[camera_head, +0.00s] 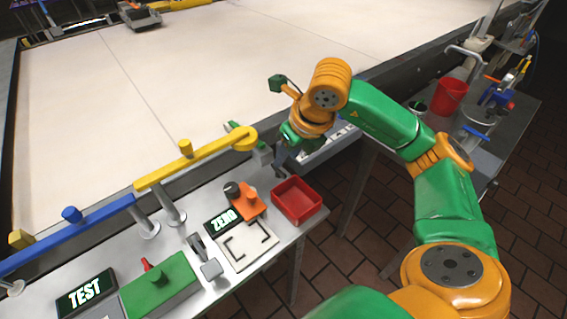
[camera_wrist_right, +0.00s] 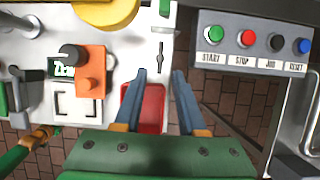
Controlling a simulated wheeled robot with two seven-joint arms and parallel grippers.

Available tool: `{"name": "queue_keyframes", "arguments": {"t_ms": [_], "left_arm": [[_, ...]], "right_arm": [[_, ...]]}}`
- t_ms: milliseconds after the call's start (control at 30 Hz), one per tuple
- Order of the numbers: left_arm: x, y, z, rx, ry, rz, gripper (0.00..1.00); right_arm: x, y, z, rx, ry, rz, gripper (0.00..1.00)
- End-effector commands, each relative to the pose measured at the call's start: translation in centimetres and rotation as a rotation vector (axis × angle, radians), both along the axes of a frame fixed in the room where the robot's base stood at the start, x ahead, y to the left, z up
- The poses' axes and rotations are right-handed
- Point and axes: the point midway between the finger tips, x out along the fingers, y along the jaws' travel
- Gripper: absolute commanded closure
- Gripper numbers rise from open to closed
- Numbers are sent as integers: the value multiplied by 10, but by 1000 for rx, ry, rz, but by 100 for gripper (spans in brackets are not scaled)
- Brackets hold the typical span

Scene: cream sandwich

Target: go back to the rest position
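My right gripper (camera_head: 279,165) is above the far right end of the metal side table, near the red tray (camera_head: 297,201). In the right wrist view its two blue-grey fingers (camera_wrist_right: 160,85) are apart, with nothing between them, and the red tray (camera_wrist_right: 152,108) shows below and partly behind the left finger. My right arm reaches in from the lower right of the head view, bent at the elbow. My left gripper is not in view.
A yellow and blue rail (camera_head: 190,168) runs along the table beside the large pale conveyor surface (camera_head: 180,75). A ZERO display (camera_head: 222,220), an orange knob block (camera_head: 247,203) and a green box (camera_head: 160,287) stand on the table. A button panel (camera_wrist_right: 250,55) is right of the gripper.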

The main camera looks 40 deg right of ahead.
Motion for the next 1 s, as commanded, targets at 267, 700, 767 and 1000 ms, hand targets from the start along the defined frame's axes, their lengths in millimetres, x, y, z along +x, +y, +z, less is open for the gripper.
{"name": "queue_keyframes", "arguments": {"t_ms": [267,700,767,1000], "left_arm": [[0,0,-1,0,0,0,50],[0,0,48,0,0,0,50],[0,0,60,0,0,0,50],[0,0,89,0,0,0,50]], "right_arm": [[-4,-1,8,-1,1,0,60],[-3,0,56,-1,1,0,60],[-3,0,68,-1,1,0,60],[-3,0,97,-1,1,0,60]]}}
